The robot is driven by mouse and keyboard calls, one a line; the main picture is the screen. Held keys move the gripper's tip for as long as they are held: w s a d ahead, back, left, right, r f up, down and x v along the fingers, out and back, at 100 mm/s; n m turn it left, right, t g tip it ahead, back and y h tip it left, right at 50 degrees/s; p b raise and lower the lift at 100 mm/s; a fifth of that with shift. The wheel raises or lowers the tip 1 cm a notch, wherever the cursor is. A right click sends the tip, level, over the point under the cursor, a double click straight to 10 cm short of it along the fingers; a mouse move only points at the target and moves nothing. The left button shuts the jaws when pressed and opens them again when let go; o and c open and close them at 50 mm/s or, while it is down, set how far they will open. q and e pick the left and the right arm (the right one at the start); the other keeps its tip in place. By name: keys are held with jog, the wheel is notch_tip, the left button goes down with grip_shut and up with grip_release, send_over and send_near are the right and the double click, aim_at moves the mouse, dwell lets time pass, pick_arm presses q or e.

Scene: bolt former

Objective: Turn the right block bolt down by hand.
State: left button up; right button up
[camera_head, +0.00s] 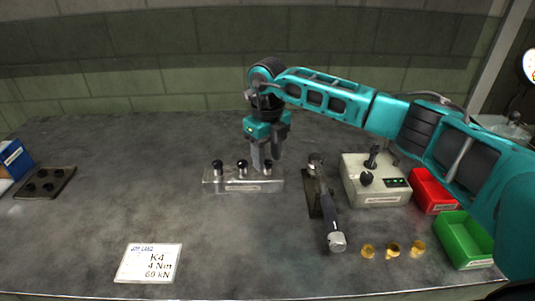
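A clear-grey block (228,186) with a label on its front lies on the table. Three black-headed bolts stand up in it: the left bolt (217,167), the middle bolt (242,167) and the right bolt (267,167). My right gripper (266,162) points down at the block's right end. Its fingers are apart, one at each side of the right bolt's head as seen here; whether they touch it is too small to tell. My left gripper is not in view.
Right of the block are a lever tool (331,208), a control box (376,188) with a joystick, a red bin (432,188), a green bin (462,236) and several brass pieces (392,249). A card (149,264) lies in front; a dark tray (45,183) lies left. The table's left middle is clear.

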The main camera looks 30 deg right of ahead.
aim_at(267, 163)
notch_tip(267, 163, up, 13)
jog(key=shift+f, duration=0.1)
dwell(0.6)
jog(key=shift+s+a, duration=0.1)
dwell(0.4)
